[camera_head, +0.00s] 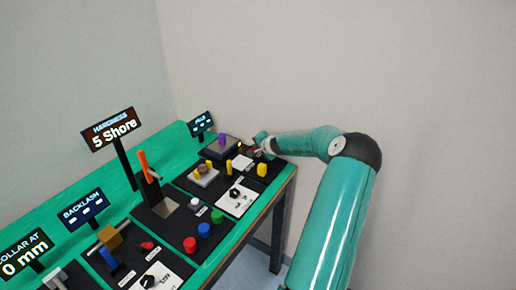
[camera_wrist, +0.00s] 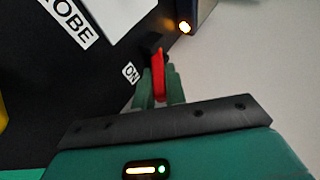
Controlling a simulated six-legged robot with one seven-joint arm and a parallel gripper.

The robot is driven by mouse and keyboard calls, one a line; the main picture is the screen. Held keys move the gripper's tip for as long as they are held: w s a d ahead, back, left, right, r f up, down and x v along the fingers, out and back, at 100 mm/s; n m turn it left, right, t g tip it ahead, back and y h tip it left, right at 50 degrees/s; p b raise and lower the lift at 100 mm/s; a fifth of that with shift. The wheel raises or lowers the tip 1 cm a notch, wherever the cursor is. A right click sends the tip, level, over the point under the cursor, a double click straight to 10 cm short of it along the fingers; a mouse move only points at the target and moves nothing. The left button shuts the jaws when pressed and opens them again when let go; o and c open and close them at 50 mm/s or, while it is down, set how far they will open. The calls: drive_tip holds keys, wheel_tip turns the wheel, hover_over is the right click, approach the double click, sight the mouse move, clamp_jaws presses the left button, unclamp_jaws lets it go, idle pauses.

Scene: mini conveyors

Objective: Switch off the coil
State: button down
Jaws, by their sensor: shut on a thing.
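My gripper (camera_wrist: 158,88) is shut on a red switch lever (camera_wrist: 158,65). Its green fingers stand on either side of the lever in the wrist view. A white "ON" label (camera_wrist: 130,73) lies on the black panel left of the lever. A lit orange lamp (camera_wrist: 185,27) glows on a dark block beyond the lever. In the head view my gripper (camera_head: 259,149) is at the far right end of the bench, and the lever is too small there to make out clearly. I cannot read a label naming the coil.
A green bench (camera_head: 170,147) carries several black panels with knobs, coloured pegs and blocks. A yellow cylinder (camera_head: 262,169) and a white panel with a black knob (camera_head: 236,198) stand near my gripper. A plain wall is behind.

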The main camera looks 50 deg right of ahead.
sight(251, 149)
drive_tip(key=shift+w, duration=0.1)
drive_tip(key=shift+w+a+r+g, duration=0.15)
drive_tip(key=shift+w+r+g, duration=0.2)
drive_tip(key=shift+g, duration=0.45)
drive_tip(key=shift+w+r+n+g, duration=0.15)
drive_tip(key=shift+w+n+g, duration=0.1)
drive_tip(key=shift+g, duration=0.35)
drive_tip(key=shift+w+r+n+g, duration=0.1)
drive_tip(key=shift+n+g, duration=0.15)
drive_tip(key=shift+g, duration=0.35)
drive_tip(key=shift+w+a+r+n+g, duration=0.1)
drive_tip(key=shift+w+n+g, duration=0.3)
drive_tip(key=shift+g, duration=0.95)
drive_tip(key=shift+w+r+n+g, duration=0.1)
drive_tip(key=shift+w+g, duration=0.5)
drive_tip(key=shift+g, duration=0.75)
drive_tip(key=c, duration=1.7)
unclamp_jaws()
